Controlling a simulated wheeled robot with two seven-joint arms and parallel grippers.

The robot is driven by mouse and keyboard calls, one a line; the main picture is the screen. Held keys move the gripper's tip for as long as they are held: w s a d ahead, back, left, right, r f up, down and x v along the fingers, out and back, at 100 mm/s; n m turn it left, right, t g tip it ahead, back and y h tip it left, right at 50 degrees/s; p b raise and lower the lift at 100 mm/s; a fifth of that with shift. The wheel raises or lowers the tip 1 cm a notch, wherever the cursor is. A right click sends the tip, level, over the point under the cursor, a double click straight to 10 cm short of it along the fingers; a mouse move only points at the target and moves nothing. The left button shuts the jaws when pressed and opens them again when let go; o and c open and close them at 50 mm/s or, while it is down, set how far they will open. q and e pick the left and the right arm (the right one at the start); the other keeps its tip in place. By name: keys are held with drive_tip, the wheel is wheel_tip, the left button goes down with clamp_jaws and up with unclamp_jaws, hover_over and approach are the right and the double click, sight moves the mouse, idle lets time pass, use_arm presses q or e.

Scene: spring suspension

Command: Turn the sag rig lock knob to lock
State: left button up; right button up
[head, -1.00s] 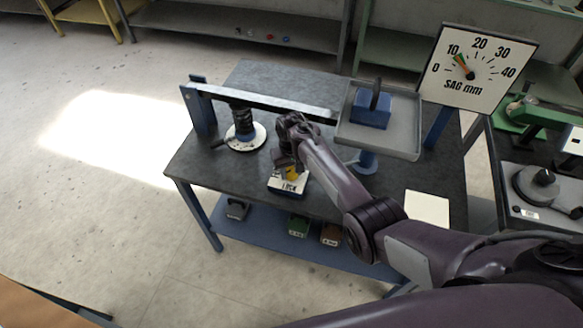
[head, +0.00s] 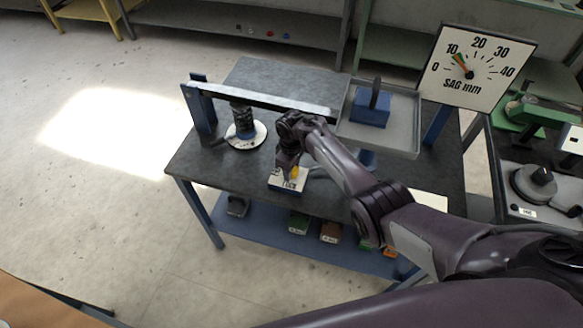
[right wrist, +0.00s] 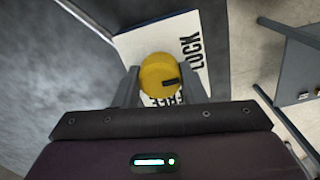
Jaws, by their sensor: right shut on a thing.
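The yellow lock knob (right wrist: 160,72) sits on a white plate (right wrist: 135,45) that reads LOCK at its right in the right wrist view. A second word below the knob is partly hidden by my gripper. A dark mark on the knob points to the right, roughly toward the LOCK side. My right gripper (right wrist: 160,86) is shut on the knob, one finger on each side. In the head view the knob (head: 294,173) shows beside my right gripper (head: 288,166) at the front edge of the rig table (head: 225,165). My left gripper is out of view.
A spring (head: 241,120) stands under a long lever beam (head: 262,101) behind the knob. A tray (head: 400,138) with a blue weight (head: 370,108) is at the beam's right end. The sag dial (head: 477,68) stands behind. Small boxes lie on the lower shelf (head: 270,232).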

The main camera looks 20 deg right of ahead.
drive_tip(key=shift+w+r, duration=0.1)
idle(0.5)
drive_tip(key=o, duration=1)
drive_tip(key=shift+r+p, duration=0.35)
drive_tip(key=shift+r, duration=3.45)
